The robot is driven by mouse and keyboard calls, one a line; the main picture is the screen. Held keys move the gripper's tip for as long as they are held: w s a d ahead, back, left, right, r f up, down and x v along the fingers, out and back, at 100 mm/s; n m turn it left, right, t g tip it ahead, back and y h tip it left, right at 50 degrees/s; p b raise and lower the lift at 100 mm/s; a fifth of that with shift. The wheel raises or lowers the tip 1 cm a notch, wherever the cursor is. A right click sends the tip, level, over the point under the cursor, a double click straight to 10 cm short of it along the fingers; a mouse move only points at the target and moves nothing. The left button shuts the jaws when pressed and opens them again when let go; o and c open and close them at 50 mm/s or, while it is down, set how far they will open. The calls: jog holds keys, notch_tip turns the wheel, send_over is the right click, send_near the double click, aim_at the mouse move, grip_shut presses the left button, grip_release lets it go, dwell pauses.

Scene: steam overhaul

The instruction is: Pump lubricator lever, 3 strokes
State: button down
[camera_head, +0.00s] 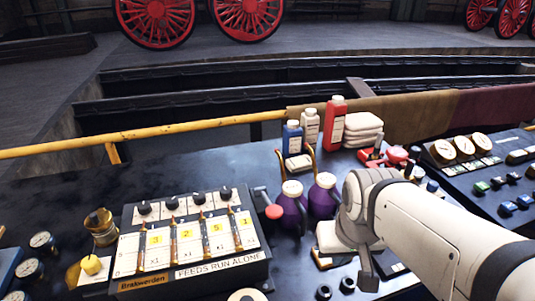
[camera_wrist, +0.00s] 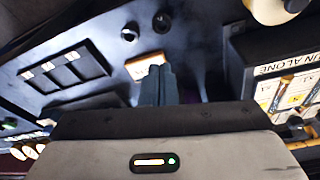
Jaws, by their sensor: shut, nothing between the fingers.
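The lubricator (camera_head: 195,240) is a dark box with numbered feed panels, black knobs on top and the plate "FEEDS RUN ALONE". Its lever ends in a red knob (camera_head: 273,211) at the box's right side. Part of the box also shows at the right edge of the wrist view (camera_wrist: 265,48). My gripper (camera_wrist: 157,72) is shut and empty, with its dark fingertips over the bench beside a small orange-edged plate (camera_wrist: 140,66). In the head view it is to the right of the lever and apart from it. The lever knob cannot be made out in the wrist view.
Two purple jugs (camera_head: 290,205) (camera_head: 322,198) stand between the lever and my arm. Blue, white and red bottles (camera_head: 335,124) and folded cloths (camera_head: 363,128) are behind. A gauge panel (camera_head: 468,160) is at right. A yellow rail (camera_head: 190,127) runs along the back. The bench's left rear is clear.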

notch_tip(320, 180, up, 9)
jog(key=m+t+y+p, duration=0.2)
jog(key=m+t+p, duration=0.1)
jog(key=m+p, duration=0.2)
send_over(260, 188)
jog(key=w, duration=0.3)
jog(key=shift+a, duration=0.4)
jog(key=shift+f, duration=0.1)
jog(key=f+b, duration=0.2)
jog(key=s+f+b, duration=0.1)
jog(key=f+b, duration=0.1)
jog(key=f, duration=0.1)
jog(key=s+f+b, duration=0.1)
jog(key=f+b, duration=0.2)
jog(key=shift+s+d, duration=0.15)
jog(key=shift+d, duration=0.2)
jog(key=shift+s+f, duration=0.1)
jog(key=shift+f, duration=0.1)
jog(key=shift+f, duration=0.1)
jog(key=shift+s+f+b, duration=0.25)
jog(key=shift+b, duration=0.25)
